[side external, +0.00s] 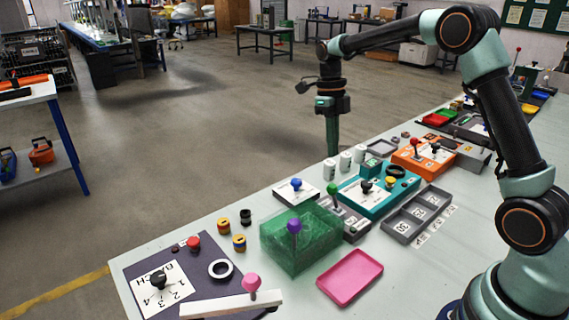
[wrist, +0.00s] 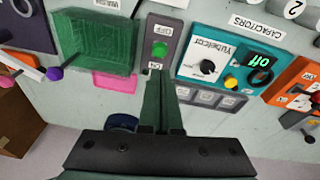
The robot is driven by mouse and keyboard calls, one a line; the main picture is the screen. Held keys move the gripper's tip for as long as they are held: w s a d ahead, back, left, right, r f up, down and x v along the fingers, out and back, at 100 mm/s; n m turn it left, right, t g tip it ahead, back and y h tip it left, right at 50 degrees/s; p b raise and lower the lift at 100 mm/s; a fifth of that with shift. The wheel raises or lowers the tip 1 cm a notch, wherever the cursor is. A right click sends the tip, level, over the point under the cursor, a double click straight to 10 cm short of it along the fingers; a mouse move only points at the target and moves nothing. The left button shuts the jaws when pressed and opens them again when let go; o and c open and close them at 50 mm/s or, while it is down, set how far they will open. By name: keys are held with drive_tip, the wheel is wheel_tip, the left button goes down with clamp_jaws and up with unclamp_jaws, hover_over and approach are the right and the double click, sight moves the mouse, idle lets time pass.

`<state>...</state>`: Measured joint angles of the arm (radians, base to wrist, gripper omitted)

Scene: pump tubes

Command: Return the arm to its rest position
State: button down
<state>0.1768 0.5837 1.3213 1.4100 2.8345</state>
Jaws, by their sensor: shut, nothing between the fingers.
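My gripper (side external: 332,150) points down with its green fingers together and nothing between them. In the side view it hangs above the far edge of the bench, behind the small white cylinders. In the wrist view my gripper (wrist: 161,82) reaches up the picture toward a grey panel with a green knob (wrist: 160,48). I cannot tell from that view how high the fingers are over the panel. My arm is raised and stretched across the bench from its base at the lower right.
The bench holds a green box (side external: 318,239), a pink tray (side external: 350,277), a teal unit (side external: 372,205), an orange unit (side external: 428,160), a grey tray with compartments (side external: 415,214) and a dark mat (side external: 200,255). Several upright knobs stick up. Bare bench (side external: 455,245) lies near my base.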

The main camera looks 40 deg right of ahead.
drive_tip(key=s+a+r+n+t, duration=0.3)
drive_tip(key=s+n, duration=0.5)
drive_tip(key=n, duration=0.9)
drive_tip(key=s+a+r+n+t, duration=0.4)
drive_tip(key=s+n, duration=0.4)
drive_tip(key=n, duration=0.9)
drive_tip(key=shift+s+a+n+t, duration=0.3)
drive_tip(key=shift+a, duration=0.25)
